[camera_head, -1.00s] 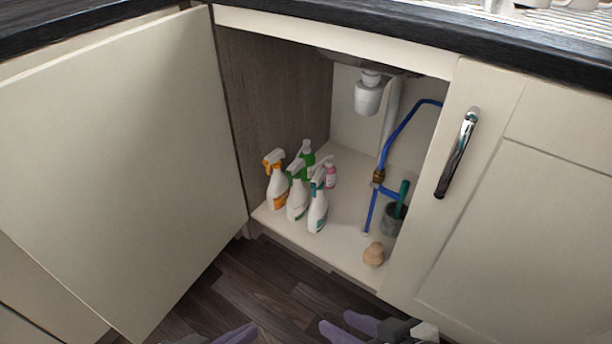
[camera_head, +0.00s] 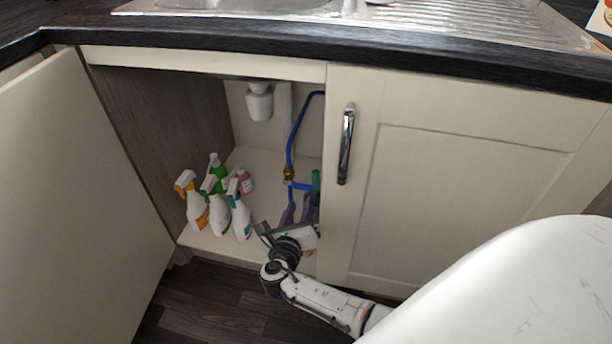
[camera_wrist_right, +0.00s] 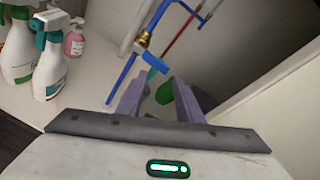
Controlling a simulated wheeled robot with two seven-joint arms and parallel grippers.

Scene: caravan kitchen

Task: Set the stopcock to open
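The stopcock is a brass valve (camera_head: 289,173) on an upright blue pipe under the sink. Its blue lever (camera_head: 300,186) sticks out to the right, crosswise to the pipe. In the right wrist view the brass body (camera_wrist_right: 143,40) and the blue lever (camera_wrist_right: 152,62) lie just beyond my fingertips. My right gripper (camera_head: 298,205) is inside the cupboard, below the lever. Its two purple fingers are apart with nothing held between them, as the right wrist view (camera_wrist_right: 158,86) shows. The lever looks ahead of the gap; I cannot tell if it touches. My left gripper is out of view.
Several spray bottles (camera_head: 220,215) and a pink bottle (camera_head: 245,180) stand left of the gripper. A green object (camera_wrist_right: 164,93) is close behind the fingers. The closed door (camera_head: 450,190) bounds the right; the open door (camera_head: 75,190) is at left.

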